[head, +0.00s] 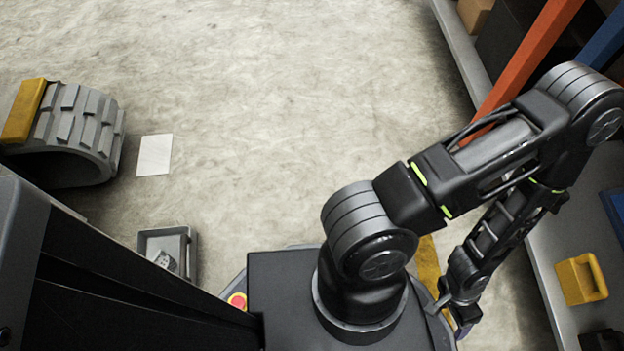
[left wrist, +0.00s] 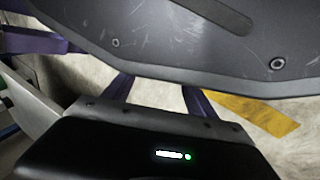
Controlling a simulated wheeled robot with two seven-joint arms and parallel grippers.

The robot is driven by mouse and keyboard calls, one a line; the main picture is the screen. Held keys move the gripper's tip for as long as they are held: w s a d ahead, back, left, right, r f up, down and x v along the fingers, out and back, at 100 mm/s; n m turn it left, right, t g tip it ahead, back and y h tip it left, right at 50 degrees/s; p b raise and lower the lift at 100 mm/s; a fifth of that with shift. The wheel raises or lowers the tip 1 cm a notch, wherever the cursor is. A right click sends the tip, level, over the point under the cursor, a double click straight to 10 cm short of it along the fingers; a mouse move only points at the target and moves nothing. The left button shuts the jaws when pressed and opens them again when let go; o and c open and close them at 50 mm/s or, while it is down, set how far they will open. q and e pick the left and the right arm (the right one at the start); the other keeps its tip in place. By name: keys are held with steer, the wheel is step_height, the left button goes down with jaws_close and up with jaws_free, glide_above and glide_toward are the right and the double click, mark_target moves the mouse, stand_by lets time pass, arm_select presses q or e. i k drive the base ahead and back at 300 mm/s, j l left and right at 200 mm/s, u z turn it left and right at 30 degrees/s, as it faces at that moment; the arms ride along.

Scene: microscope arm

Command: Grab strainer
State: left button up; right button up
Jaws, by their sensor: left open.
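I cannot make out a strainer in either view. My left gripper (head: 455,318) hangs low beside the front right of my base, at the end of the black arm. In the left wrist view its two purple fingers (left wrist: 158,92) stand apart with pale floor between them, and nothing shows held. A large dark grey plate with screws, probably part of my own body, fills the top of that view. My right gripper is not in view.
A grey bench or shelf (head: 552,262) runs along the right with a yellow bin (head: 580,279). A grey tray (head: 150,236) with a small object lies on the floor at left. A grey treaded ring (head: 85,125) and white sheet (head: 154,155) are beyond. The middle floor is clear.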

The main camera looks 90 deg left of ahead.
mark_target(165, 260)
steer(key=i, duration=0.5)
steer(key=u, duration=5.1)
